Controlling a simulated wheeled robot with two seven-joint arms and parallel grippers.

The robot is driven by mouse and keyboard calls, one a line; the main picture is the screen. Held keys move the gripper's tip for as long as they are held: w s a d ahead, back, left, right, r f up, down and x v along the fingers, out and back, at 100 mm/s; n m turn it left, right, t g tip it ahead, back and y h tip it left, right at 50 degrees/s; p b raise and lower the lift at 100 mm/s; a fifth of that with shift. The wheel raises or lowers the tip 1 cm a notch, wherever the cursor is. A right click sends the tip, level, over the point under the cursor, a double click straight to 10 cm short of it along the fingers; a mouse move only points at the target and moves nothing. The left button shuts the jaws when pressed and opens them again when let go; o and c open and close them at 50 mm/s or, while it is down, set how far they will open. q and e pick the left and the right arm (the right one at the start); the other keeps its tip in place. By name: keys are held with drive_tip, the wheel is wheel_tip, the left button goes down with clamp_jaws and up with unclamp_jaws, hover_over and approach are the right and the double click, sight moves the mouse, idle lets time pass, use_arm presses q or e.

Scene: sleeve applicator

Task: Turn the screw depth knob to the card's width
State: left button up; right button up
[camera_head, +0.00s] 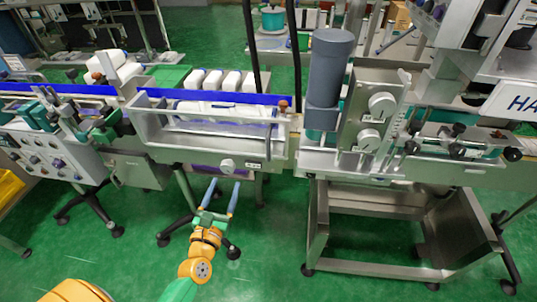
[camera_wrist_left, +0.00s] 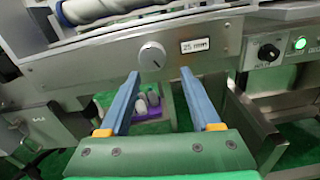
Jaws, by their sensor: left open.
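A round pale grey knob (camera_wrist_left: 152,56) with a small dark pointer mark sits on the front metal panel, and it also shows in the head view (camera_head: 228,165). To its right is a white card (camera_wrist_left: 195,45) reading "25 mm"; the same card is small in the head view (camera_head: 253,164). My left gripper (camera_head: 225,184) is open and empty, below and in front of the knob. In the left wrist view its two blue fingers (camera_wrist_left: 160,77) point up at the panel, apart from the knob. My right gripper is not in view.
Two more round knobs (camera_head: 382,103) (camera_head: 369,138) are on an upright plate to the right. In the wrist view, a black switch (camera_wrist_left: 269,52) and a lit green button (camera_wrist_left: 300,43) are at the right. A purple tray (camera_wrist_left: 150,114) shows between the fingers. Green floor is open below.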

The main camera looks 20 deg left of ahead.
sight(227, 170)
use_arm(q)
drive_tip(key=shift+w+a+r+n, duration=0.15)
drive_tip(key=shift+w+a+r, duration=0.15)
drive_tip(key=shift+w+a, duration=0.2)
drive_tip(key=shift+w+a+r+n, duration=0.15)
drive_tip(key=shift+w+a+r, duration=0.2)
drive_tip(key=shift+w, duration=0.25)
drive_tip(key=x, duration=0.3)
drive_tip(key=shift+w+d+f, duration=0.1)
drive_tip(key=shift+w+f, duration=0.05)
drive_tip(key=shift+f, duration=0.2)
drive_tip(key=shift+r, duration=0.1)
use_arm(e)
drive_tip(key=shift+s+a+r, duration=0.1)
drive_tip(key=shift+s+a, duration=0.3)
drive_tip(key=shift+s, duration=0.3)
use_arm(q)
clamp_jaws()
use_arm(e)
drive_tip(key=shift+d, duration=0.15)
